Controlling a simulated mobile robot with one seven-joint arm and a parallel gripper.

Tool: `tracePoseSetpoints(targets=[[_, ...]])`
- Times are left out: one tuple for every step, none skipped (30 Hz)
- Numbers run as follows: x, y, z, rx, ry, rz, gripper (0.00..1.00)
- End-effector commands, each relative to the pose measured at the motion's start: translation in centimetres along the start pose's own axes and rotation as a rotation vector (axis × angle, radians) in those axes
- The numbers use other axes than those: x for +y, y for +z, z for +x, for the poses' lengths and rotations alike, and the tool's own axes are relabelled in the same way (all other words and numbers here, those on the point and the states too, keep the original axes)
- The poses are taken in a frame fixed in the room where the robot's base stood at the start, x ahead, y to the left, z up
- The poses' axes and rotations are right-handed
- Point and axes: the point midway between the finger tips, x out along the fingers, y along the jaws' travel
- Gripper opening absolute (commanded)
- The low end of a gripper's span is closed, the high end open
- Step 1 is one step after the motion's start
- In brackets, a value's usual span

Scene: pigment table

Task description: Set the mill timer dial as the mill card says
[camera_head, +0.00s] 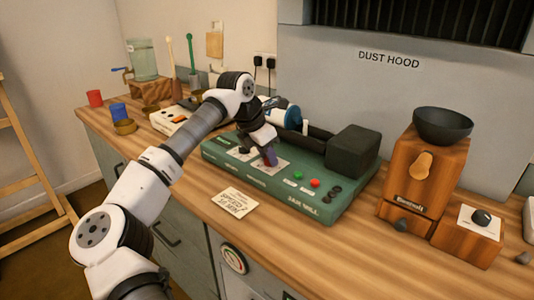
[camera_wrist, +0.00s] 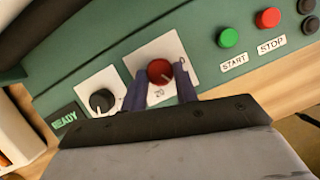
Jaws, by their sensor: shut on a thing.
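The green jar mill (camera_head: 225,153) stands on the wooden worktop. In the wrist view a red dial (camera_wrist: 159,71) sits on a white plate (camera_wrist: 181,58) where "20" and "0" can be read. My gripper (camera_wrist: 160,78) is shut on this dial, one purple finger on each side; in the head view my gripper (camera_head: 269,157) comes down on the panel and hides the dial. The dial's pointer setting is not clear. A black knob (camera_wrist: 102,101) on another white plate is to its left. The card (camera_head: 234,202) lies in front of the mill; its lettering is too small to read surely.
The green START button (camera_wrist: 229,37) and red STOP button (camera_wrist: 267,18) are right of the dial. A "READY" display (camera_wrist: 65,122) is at the left. A wooden grinder (camera_head: 412,185) with a dark bowl (camera_head: 442,125) stands right of the mill.

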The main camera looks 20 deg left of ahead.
Motion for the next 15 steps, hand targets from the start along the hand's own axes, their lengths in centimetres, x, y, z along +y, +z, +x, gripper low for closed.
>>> tracePoseSetpoints(targets=[[0.02,0.06,-0.05,-0.002,0.002,0.0,0.07],[0.02,0.06,-0.05,-0.002,0.002,0.0,0.07],[0.02,0.06,-0.06,-0.002,0.002,0.0,0.31],[0.02,0.06,-0.06,-0.002,0.002,0.0,0.34],[0.02,0.06,-0.06,-0.002,0.002,0.0,0.38],[0.02,0.06,-0.05,-0.001,0.002,0.0,0.44],[0.01,0.05,-0.05,-0.001,0.002,0.0,0.48],[0.01,0.05,-0.04,-0.001,0.001,0.0,0.51],[0.01,0.04,-0.04,-0.001,0.001,0.0,0.51],[0.01,0.03,-0.03,-0.001,0.001,0.0,0.51],[0.01,0.03,-0.03,-0.001,0.001,-0.001,0.51],[0.01,0.03,-0.03,-0.001,0.001,-0.001,0.51],[0.01,0.02,-0.02,0.0,0.001,-0.001,0.51],[0.01,0.02,-0.02,0.0,0.001,-0.001,0.51],[0.01,0.02,-0.04,0.0,0.001,-0.001,0.51]])
